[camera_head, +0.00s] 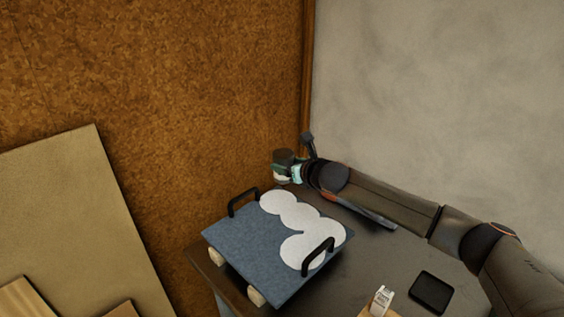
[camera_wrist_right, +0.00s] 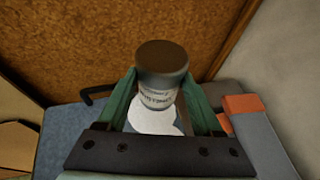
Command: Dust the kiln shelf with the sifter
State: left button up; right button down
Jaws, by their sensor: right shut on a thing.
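The kiln shelf (camera_head: 235,240) is a blue-grey slab with two black handles, raised on pale feet on the dark table. Several overlapping round white patches (camera_head: 290,208) cover its right side. My right gripper (camera_head: 287,172) is above the shelf's far corner and is shut on the sifter (camera_head: 283,157), a small jar with a dark top. In the right wrist view the sifter (camera_wrist_right: 160,75) stands between the green fingers, with a printed label and the white patch below it. My left gripper is in neither view.
The dark table (camera_head: 390,250) carries a black square pad (camera_head: 432,292), a small pale item on a wooden block (camera_head: 380,302) and a long flat tool (camera_head: 365,210) beside my right arm. An orange-brown wall stands behind, a grey wall at right. Boards (camera_head: 80,215) lean at left.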

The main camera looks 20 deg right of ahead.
jog(key=shift+w+a, duration=0.25)
jog(key=shift+w, duration=0.35)
jog(key=shift+w+a, duration=0.25)
jog(key=shift+w, duration=0.35)
jog(key=shift+w+a, duration=0.25)
jog(key=shift+w, duration=0.35)
jog(key=shift+s+d, duration=0.2)
jog(key=shift+s, duration=0.3)
jog(key=shift+s+d, duration=0.2)
jog(key=shift+s, duration=0.25)
jog(key=shift+s+a, duration=0.65)
jog(key=shift+a, duration=4)
jog(key=s+d, duration=0.4)
jog(key=s, duration=0.5)
jog(key=s+d, duration=0.3)
jog(key=s, duration=0.6)
jog(key=shift+s+d, duration=0.3)
jog(key=shift+d, duration=0.1)
